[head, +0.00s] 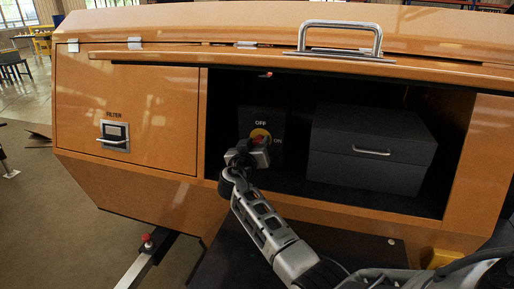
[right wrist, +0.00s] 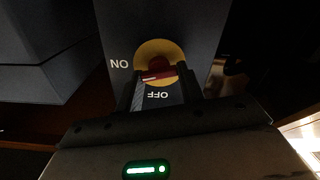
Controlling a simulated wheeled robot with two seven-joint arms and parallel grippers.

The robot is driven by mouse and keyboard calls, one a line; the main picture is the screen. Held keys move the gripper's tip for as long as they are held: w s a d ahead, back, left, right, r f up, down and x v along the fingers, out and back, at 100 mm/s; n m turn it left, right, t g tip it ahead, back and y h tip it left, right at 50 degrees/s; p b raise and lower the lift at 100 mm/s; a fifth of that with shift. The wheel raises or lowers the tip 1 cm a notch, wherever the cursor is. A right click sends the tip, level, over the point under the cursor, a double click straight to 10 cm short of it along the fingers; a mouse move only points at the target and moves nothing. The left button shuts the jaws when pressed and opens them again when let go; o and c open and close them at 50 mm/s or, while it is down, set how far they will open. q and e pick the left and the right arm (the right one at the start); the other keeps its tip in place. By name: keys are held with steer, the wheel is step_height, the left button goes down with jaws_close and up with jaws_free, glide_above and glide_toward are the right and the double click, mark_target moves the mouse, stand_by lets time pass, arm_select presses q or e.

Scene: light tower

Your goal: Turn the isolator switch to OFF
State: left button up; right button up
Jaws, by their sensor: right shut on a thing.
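The isolator switch is a red knob on a yellow disc (head: 261,132), set on a dark box (head: 246,117) inside the open compartment. OFF is printed above the disc and ON to its right in the head view. My right gripper (head: 257,145) is at the switch and shut on its red handle. In the right wrist view, which is upside down, the red handle (right wrist: 157,74) lies between the fingers of my right gripper (right wrist: 162,85), nearly level across the picture. The fingers partly hide the handle. My left gripper is not in view.
A dark grey case (head: 370,150) with a handle stands right of the switch in the compartment. The raised orange lid with a metal handle (head: 340,38) is above. A closed FILTER door (head: 125,110) is on the left.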

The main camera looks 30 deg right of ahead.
steer(key=n+b, duration=0.1)
steer(key=n, duration=0.2)
steer(key=shift+f+n, duration=0.1)
steer(key=shift+n, duration=0.3)
steer(key=n, duration=0.2)
steer(key=shift+n, duration=0.3)
steer(key=n+p, duration=0.1)
steer(key=n, duration=0.5)
steer(key=shift+w+a+f+n+p, duration=0.1)
steer(key=shift+n+p, duration=0.4)
steer(key=shift+n, duration=0.6)
steer(key=o, duration=1)
